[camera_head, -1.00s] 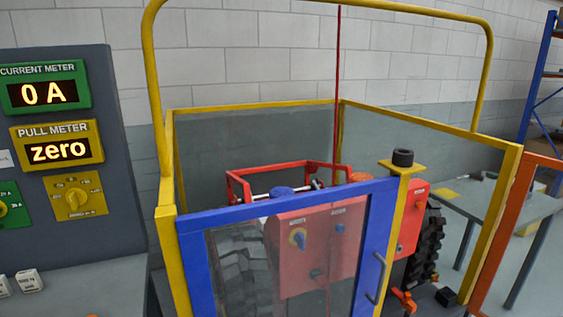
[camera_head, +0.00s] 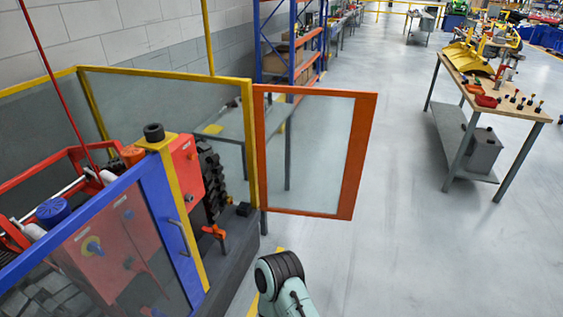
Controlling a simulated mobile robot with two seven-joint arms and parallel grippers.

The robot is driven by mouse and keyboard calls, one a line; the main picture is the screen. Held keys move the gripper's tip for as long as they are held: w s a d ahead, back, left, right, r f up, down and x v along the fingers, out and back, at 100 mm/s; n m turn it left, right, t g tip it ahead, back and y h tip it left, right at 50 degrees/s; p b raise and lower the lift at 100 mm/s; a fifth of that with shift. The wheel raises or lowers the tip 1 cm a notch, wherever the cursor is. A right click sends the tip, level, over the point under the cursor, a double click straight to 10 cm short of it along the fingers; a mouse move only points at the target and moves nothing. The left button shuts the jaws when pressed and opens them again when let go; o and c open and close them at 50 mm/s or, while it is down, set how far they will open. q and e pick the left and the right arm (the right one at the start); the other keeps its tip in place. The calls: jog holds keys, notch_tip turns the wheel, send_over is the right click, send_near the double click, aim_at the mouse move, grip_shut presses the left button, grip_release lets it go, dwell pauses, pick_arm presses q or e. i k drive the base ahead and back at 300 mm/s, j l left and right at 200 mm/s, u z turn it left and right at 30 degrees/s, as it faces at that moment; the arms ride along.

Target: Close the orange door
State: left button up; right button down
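The orange door (camera_head: 363,150) has an orange frame around a clear pane. It stands open, swung outward to the right from the yellow post (camera_head: 249,150) of the enclosure. The side opening between that post and the blue door shows the red machine (camera_head: 187,165) and a black tracked wheel inside. One of my arms shows at the bottom middle, below the orange door and apart from it in the picture. Its gripper is outside the view, and so is my other gripper.
The blue door (camera_head: 165,225), with a grey handle, closes the enclosure's front. Blue and orange shelving (camera_head: 262,60) stands behind the orange door. A workbench (camera_head: 500,100) with tools stands at the right. The floor (camera_head: 400,250) between is clear.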

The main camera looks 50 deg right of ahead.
aim_at(365, 101)
jog(key=l+u, duration=0.15)
jog(key=l, duration=1.75)
jog(key=l+z, duration=0.1)
jog(key=l, duration=0.45)
jog(key=i+l, duration=0.1)
jog(key=l, duration=0.4)
jog(key=l+z, duration=0.15)
jog(key=l, duration=1.3)
jog(key=k+l+u, duration=0.15)
jog(key=l, duration=0.55)
jog(key=l+u, duration=0.45)
jog(key=k+l+u, duration=0.15)
jog(key=l+u, duration=1.2)
jog(key=i+l, duration=0.1)
jog(key=l, duration=0.2)
jog(key=i+l, duration=0.1)
jog(key=l, duration=0.25)
jog(key=i+l+z, duration=0.1)
jog(key=l, duration=0.2)
